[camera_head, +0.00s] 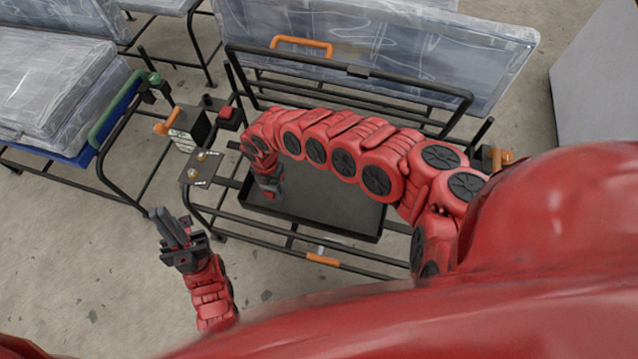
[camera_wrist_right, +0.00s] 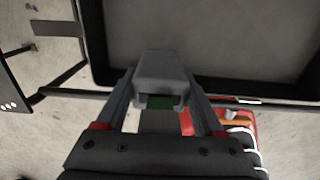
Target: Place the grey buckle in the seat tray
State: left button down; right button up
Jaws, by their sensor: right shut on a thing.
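The grey buckle (camera_wrist_right: 162,78) is between the fingers of my right gripper (camera_wrist_right: 160,85) in the right wrist view. The gripper is shut on it, and a green part shows in the buckle's near end. The seat tray (camera_head: 318,230) is a dark, shallow tray in the black metal frame. In the head view, my right gripper (camera_head: 270,187) points down over the tray's left end; the buckle is not clear there. In the wrist view, the buckle overlaps the tray's edge (camera_wrist_right: 95,45). My left gripper (camera_head: 172,230) is left of the frame, over the floor, apart from the tray.
A black frame with an orange handle (camera_head: 302,46) surrounds the tray. A small plate with brass knobs (camera_head: 200,168) and a box with a red top (camera_head: 228,114) stand at its left. Another seat frame (camera_head: 110,185) is further left. Bare floor lies at front left.

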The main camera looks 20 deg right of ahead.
jog(key=d+f, duration=0.1)
jog(key=d, duration=0.4)
jog(key=w+d+f+b, duration=0.1)
jog(key=d, duration=0.4)
jog(key=w+d+f, duration=0.1)
jog(key=d+f, duration=0.1)
jog(key=d, duration=0.3)
jog(key=shift+d+f, duration=0.1)
jog(key=shift+d, duration=0.15)
jog(key=shift+w+d+f+b, duration=0.1)
jog(key=shift+f+b, duration=0.2)
jog(key=shift+f, duration=0.2)
jog(key=shift+r, duration=0.1)
jog(key=o, duration=1.1)
jog(key=shift+f, duration=0.2)
jog(key=o, duration=0.5)
jog(key=shift+c, duration=0.2)
jog(key=shift+r, duration=0.1)
